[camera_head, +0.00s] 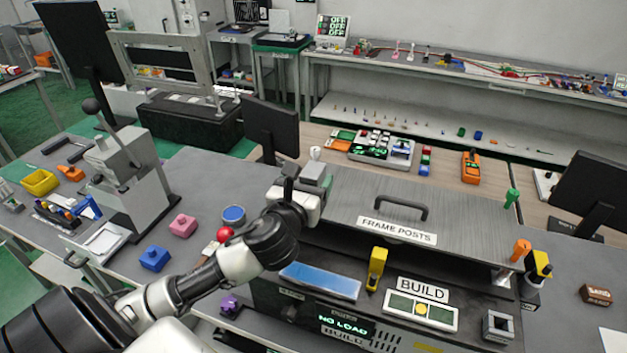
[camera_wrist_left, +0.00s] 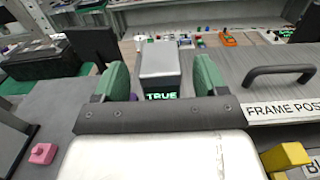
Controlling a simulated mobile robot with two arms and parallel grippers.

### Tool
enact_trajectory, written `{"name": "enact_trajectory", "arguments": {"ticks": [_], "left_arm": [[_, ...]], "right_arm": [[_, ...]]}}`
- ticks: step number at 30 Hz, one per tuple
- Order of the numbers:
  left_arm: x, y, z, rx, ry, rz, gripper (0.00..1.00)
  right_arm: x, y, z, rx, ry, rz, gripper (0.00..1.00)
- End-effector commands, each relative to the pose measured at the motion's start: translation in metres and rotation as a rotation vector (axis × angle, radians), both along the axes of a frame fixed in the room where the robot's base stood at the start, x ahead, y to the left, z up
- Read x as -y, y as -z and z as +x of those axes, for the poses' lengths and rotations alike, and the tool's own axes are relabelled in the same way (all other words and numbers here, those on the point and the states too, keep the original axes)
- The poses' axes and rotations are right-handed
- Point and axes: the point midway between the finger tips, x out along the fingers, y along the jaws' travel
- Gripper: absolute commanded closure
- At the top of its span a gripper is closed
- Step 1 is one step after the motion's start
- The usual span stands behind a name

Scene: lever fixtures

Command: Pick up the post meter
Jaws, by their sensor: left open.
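A small grey box with a green lit "TRUE" display, which appears to be the post meter (camera_wrist_left: 160,68), stands between and beyond the fingers in the left wrist view. In the head view a grey box (camera_head: 314,173) shows at the end of my left arm, by the left end of the frame-posts cover. My left gripper (camera_wrist_left: 161,84) is open, with a green-padded finger on either side of the box. I cannot tell if the pads touch it. In the head view my left gripper (camera_head: 297,190) partly hides the box. My right gripper is not in view.
The grey cover with a dark handle (camera_head: 395,206) and "FRAME POSTS" label lies to the right. A dark monitor (camera_head: 271,130) stands behind. Pink (camera_head: 183,225) and blue (camera_head: 155,257) blocks lie left.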

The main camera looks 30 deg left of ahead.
Motion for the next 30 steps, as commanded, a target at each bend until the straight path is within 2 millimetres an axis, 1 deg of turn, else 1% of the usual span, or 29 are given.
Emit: {"name": "enact_trajectory", "arguments": {"ticks": [1, 4, 8, 14, 17, 18, 26, 27, 28, 30], "left_arm": [[-0.001, -0.004, 0.008, 0.001, -0.002, -0.003, 0.28], [-0.004, -0.003, 0.020, 0.001, -0.001, -0.001, 0.28], [-0.006, -0.001, 0.027, 0.000, 0.001, 0.000, 0.28], [-0.006, 0.000, 0.027, 0.000, 0.001, 0.000, 0.28], [-0.006, 0.000, 0.027, 0.000, 0.000, 0.000, 0.41], [-0.006, 0.000, 0.027, 0.000, 0.000, 0.000, 0.48], [-0.006, 0.000, 0.027, 0.000, 0.000, 0.000, 0.87], [-0.006, -0.001, 0.027, 0.002, 0.000, 0.000, 0.94], [-0.006, -0.001, 0.027, 0.002, 0.000, 0.000, 0.95], [-0.006, -0.001, 0.027, 0.002, 0.000, 0.000, 0.95]], "right_arm": [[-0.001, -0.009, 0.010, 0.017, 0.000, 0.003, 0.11], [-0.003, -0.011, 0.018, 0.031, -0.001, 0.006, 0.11], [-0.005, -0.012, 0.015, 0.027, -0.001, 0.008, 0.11], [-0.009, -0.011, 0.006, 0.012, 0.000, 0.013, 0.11], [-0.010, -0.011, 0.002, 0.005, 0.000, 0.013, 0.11], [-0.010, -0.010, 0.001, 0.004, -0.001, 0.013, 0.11], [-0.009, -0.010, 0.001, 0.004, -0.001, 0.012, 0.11], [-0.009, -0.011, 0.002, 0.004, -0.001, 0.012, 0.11], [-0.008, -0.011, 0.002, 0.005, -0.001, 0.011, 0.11], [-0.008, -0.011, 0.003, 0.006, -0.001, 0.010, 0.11]]}}
